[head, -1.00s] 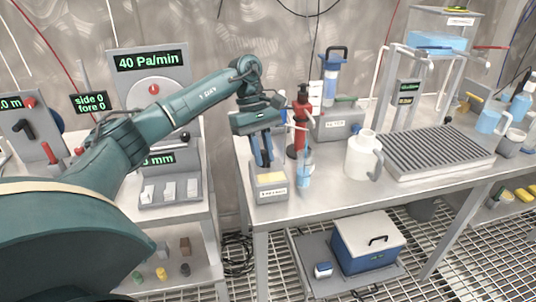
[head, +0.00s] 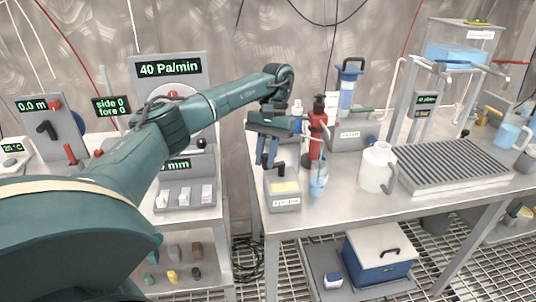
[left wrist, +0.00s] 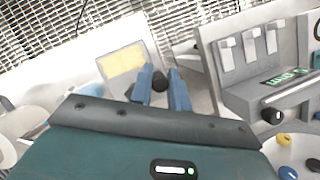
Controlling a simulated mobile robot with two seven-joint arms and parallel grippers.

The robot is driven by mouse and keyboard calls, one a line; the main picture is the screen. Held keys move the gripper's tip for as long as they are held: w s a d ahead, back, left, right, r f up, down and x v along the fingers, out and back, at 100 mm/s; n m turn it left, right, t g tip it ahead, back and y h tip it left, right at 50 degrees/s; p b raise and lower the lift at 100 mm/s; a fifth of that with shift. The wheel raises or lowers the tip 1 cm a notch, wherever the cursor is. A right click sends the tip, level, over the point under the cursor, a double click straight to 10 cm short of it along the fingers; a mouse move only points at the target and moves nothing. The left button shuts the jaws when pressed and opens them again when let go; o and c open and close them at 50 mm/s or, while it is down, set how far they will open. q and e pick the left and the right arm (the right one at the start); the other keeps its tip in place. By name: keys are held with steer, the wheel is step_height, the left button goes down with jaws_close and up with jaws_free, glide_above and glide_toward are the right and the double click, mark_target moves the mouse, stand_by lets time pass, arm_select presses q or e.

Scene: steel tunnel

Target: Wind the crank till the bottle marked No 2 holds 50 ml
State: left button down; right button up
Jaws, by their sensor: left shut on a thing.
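My left gripper (head: 268,160) is in the head view over a small grey box with a yellow top panel (head: 285,187). The box also shows in the left wrist view (left wrist: 124,60). A black knob (left wrist: 158,82), which looks like the crank's grip, sits between my blue fingers in the left wrist view, and the gripper is shut on it. A small clear bottle with pale blue liquid (head: 317,187) stands just right of the box. Its level cannot be read, and no No 2 mark is legible. My right gripper is not in view.
A red bottle (head: 317,130) stands behind the clear bottle. A white jug (head: 377,168) and a grey ribbed rack (head: 455,160) stand to the right. A panel reading 40 Pa/min (head: 168,69) and a unit with white switches (head: 186,195) stand left, across a gap.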

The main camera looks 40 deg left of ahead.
arm_select(q)
steer(key=shift+w+a+m+y, duration=0.15)
steer(key=shift+a+m+y, duration=0.1)
steer(key=shift+m, duration=0.3)
steer(key=shift+w+a+m+y, duration=0.15)
steer(key=shift+m+y, duration=0.1)
steer(key=shift+m, duration=0.3)
steer(key=c, duration=1.3)
jaws_free()
